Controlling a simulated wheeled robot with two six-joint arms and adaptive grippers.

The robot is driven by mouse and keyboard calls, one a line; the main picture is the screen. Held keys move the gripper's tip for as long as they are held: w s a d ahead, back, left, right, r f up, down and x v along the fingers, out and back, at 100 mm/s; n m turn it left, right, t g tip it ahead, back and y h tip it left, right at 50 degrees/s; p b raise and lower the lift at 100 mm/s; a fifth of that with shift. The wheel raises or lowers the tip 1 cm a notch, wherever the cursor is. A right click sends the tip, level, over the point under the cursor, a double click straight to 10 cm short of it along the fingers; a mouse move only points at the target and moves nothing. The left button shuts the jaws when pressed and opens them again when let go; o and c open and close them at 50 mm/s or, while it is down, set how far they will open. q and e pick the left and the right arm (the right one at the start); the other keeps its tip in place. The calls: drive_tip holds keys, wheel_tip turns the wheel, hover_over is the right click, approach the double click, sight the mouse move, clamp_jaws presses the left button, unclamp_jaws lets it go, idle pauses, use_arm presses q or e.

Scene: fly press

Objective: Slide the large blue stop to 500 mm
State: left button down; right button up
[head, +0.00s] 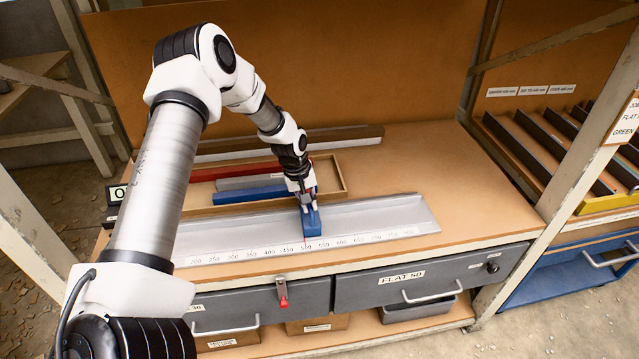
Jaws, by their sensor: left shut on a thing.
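The large blue stop (312,225) sits on the grey measuring rail (385,215) on the bench. My left gripper (306,205) is shut on the top of the stop. The front of the stop stands close to the 500 mark on the printed scale (330,243); I cannot tell the exact reading from this angle. A red mark shows on the scale just below the stop. The stop's far side is hidden by my gripper. My right gripper is not in view.
Behind the rail lies a wooden tray (343,172) with a red bar, a grey bar (245,182) and a blue bar (245,195). Grey drawers (440,279) are below the bench front. A rack of dark bars (548,150) stands at right. The bench's right part is clear.

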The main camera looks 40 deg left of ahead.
use_arm(q)
drive_tip(key=shift+d, duration=0.1)
drive_tip(key=c, duration=1.2)
unclamp_jaws()
drive_tip(key=shift+f, duration=0.1)
wheel_tip(320, 180, up, 12)
drive_tip(key=s+a, duration=0.1)
drive_tip(key=shift+s+a+f, duration=0.15)
drive_tip(key=shift+s+a, duration=0.15)
drive_tip(key=shift+a, duration=0.1)
